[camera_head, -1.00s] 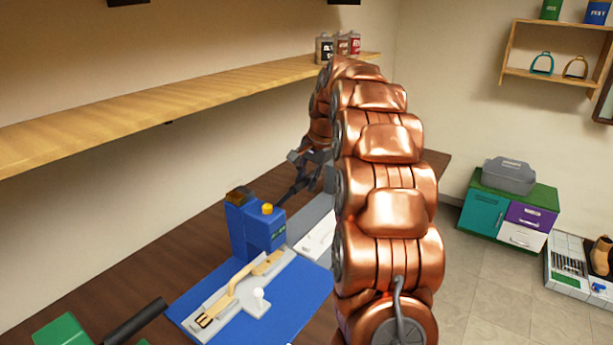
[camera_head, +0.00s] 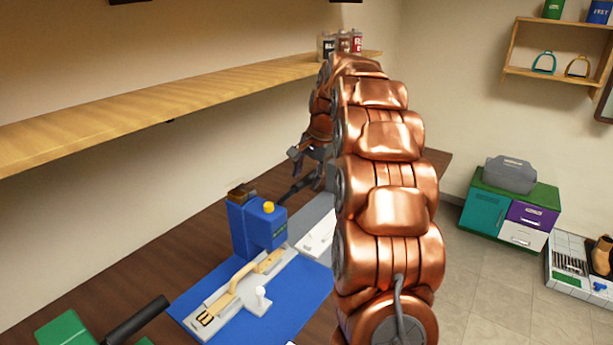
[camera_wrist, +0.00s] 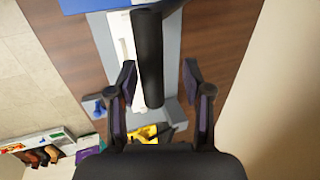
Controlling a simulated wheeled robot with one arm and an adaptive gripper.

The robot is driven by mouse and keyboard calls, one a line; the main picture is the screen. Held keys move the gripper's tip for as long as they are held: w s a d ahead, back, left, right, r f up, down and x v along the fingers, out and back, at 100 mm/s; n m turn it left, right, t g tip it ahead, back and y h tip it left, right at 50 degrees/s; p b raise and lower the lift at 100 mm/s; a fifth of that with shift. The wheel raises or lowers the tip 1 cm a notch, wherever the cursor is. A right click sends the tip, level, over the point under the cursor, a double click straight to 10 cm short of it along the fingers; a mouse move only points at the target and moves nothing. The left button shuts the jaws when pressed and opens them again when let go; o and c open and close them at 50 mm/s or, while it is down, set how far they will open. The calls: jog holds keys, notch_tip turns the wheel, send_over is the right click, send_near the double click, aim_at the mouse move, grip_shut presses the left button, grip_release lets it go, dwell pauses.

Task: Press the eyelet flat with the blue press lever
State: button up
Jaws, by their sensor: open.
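A thick black lever bar (camera_wrist: 150,62) shows in the wrist view above a grey base holding a white strip. My gripper (camera_wrist: 158,80) is open, with one finger on each side of the bar and gaps to both. In the head view a dark lever (camera_head: 298,190) rises beside a grey base (camera_head: 318,212), partly behind my arm. A blue machine (camera_head: 258,227) with a yellow knob stands left of it. A tan strap (camera_head: 240,276) lies in a pale fixture on a blue mat (camera_head: 292,310). I cannot make out the eyelet.
A green device (camera_head: 65,330) with a black handle stands at the lower left. A long wooden shelf (camera_head: 120,110) runs above the bench along the wall. In the wrist view a small blue knob (camera_wrist: 95,107) and a yellow piece (camera_wrist: 145,133) lie near the lever.

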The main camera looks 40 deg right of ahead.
jog(key=p+v, duration=0.1)
jog(key=v, duration=0.4)
jog(key=shift+s+r+p, duration=0.15)
jog(key=shift+r+p, duration=0.1)
jog(key=shift+p, duration=0.1)
dwell(0.6)
jog(key=s+a+f+n+g, duration=0.15)
jog(key=s+a+n, duration=0.25)
jog(key=s+a, duration=0.45)
jog(key=s+a+f+n+g, duration=0.1)
jog(key=s+a+f+n, duration=0.3)
jog(key=a, duration=0.8)
jog(key=s+a+f+n+g, duration=0.1)
jog(key=s+a+f+n, duration=0.2)
jog(key=s, duration=0.9)
jog(key=s+a+f+n+g+h, duration=0.1)
jog(key=s+a+f+n, duration=0.2)
jog(key=s, duration=0.9)
jog(key=shift+s+a+f, duration=0.25)
jog(key=shift+a+f, duration=0.35)
jog(key=shift+a, duration=0.05)
